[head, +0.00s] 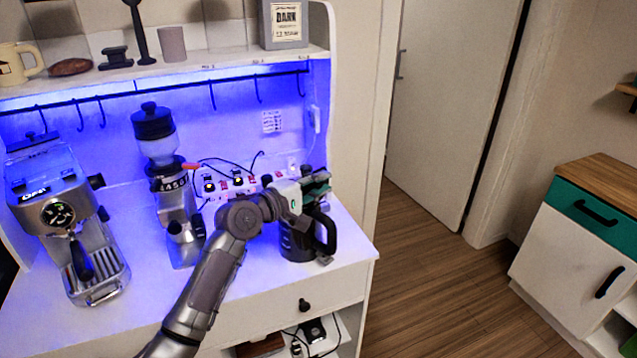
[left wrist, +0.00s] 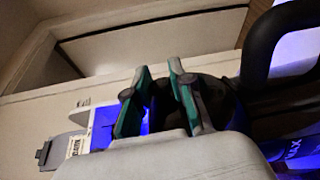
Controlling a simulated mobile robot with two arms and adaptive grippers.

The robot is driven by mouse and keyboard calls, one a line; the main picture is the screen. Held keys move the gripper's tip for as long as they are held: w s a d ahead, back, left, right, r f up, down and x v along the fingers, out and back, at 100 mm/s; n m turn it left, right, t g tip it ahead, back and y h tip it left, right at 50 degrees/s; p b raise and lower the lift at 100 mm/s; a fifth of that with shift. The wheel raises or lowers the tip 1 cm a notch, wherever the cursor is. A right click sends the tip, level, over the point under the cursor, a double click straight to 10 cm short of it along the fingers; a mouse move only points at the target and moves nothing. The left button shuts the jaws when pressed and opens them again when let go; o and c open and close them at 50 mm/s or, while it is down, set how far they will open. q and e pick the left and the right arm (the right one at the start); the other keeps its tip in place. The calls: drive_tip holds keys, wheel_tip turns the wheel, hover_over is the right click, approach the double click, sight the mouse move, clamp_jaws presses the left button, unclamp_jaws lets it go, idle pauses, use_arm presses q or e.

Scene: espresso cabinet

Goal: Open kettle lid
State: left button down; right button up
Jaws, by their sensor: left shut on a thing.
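The dark kettle (head: 297,243) stands on the right part of the white counter, with its black handle (head: 327,235) toward the right. My left gripper (head: 316,186) is over the kettle's top and hides much of it. In the left wrist view, its two green-padded fingers (left wrist: 163,100) are a small distance apart beside the kettle's dark top (left wrist: 222,100). The gripper is shut on what seems to be the kettle lid; the gripped part is mostly hidden. I cannot tell how far the lid is raised. The kettle handle (left wrist: 268,45) curves at the right there. My right gripper is not in view.
A coffee grinder (head: 170,190) and an espresso machine (head: 65,220) stand left of my arm. A power strip (head: 228,187) with cables lies behind it. A shelf (head: 165,71) with hooks hangs above. Open floor (head: 450,290) lies right of the cabinet.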

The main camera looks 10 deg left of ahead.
use_arm(q)
drive_tip(key=c, duration=1)
unclamp_jaws()
drive_tip(key=v, duration=1.2)
